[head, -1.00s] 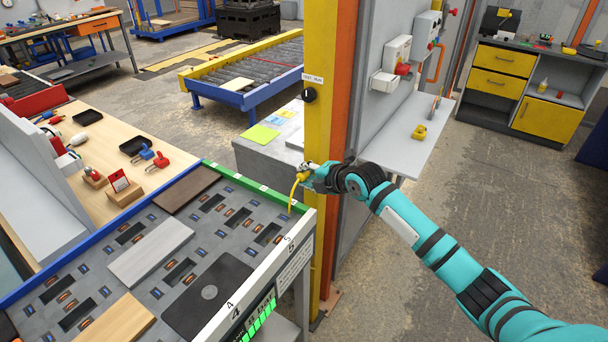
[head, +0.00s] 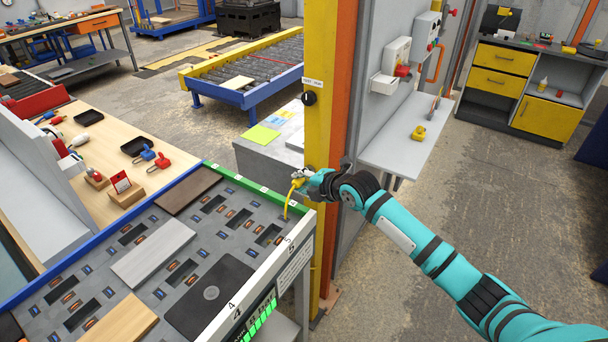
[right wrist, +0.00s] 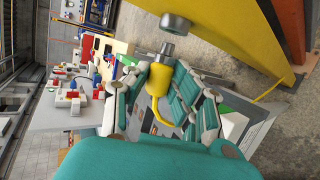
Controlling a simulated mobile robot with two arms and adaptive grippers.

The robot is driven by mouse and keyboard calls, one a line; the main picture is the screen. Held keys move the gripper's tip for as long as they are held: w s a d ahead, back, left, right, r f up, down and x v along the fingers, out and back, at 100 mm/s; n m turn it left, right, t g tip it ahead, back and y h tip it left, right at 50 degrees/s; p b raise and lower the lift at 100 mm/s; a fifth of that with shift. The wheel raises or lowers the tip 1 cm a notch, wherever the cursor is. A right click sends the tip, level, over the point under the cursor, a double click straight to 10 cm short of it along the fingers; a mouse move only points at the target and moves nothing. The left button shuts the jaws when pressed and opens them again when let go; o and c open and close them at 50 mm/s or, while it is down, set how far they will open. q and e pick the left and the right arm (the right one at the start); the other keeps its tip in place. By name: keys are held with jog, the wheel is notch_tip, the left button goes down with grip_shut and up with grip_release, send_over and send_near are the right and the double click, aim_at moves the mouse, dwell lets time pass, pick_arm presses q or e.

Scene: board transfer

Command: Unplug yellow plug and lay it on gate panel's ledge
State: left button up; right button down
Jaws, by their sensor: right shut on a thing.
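My right gripper (head: 299,178) is shut on the yellow plug (right wrist: 160,82), beside the yellow post. In the right wrist view the plug's metal tip points at a round grey socket (right wrist: 175,22) on the post, with a small gap between them. A yellow cable (head: 287,206) hangs from the plug towards the board rack; in the head view the fingers mostly hide the plug. The gate panel's grey ledge (head: 385,155) is right of the post, behind my right arm. My left gripper is not in view.
A white box (head: 397,57) is mounted on the panel above. The board rack (head: 232,255) with several boards is at the left. The yellow post (head: 318,130) bears a black knob.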

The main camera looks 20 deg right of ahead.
jog(key=shift+s+a, duration=0.1)
jog(key=shift+s+a+r+p, duration=0.15)
jog(key=shift+s+a+p, duration=0.45)
jog(key=shift+p, duration=0.2)
jog(key=shift+s+a+p, duration=0.55)
jog(key=shift+a+p, duration=0.05)
jog(key=shift+a, duration=0.25)
jog(key=shift+s+a, duration=0.2)
jog(key=shift+a, duration=0.05)
